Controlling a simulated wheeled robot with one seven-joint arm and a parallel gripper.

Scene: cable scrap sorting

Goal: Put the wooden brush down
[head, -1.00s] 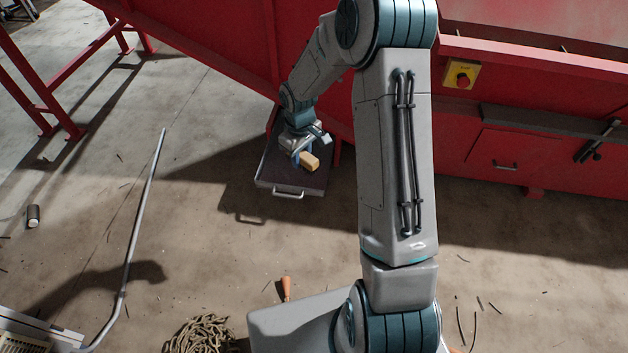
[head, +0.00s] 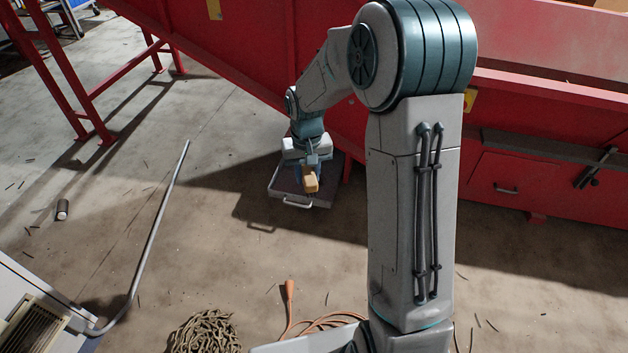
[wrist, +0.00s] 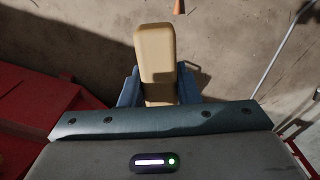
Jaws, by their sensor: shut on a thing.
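The wooden brush (head: 311,183) shows as a tan block in the head view, held in my gripper (head: 311,170). In the wrist view the brush (wrist: 156,55) sticks out forward between the two blue fingers of my gripper (wrist: 158,88), which are shut on it from both sides. In the head view my gripper and the brush are in front of and above a grey tray (head: 283,199) with a front handle. My gripper hides part of the tray. I cannot tell how high the brush is above it.
A red machine (head: 420,150) stands behind the tray. A bent metal pipe (head: 160,220) is on the left, with a small dark cylinder (head: 62,210) farther left. A tangled cable heap (head: 205,332) and an orange cable (head: 289,292) lie in front. Floor between them is open.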

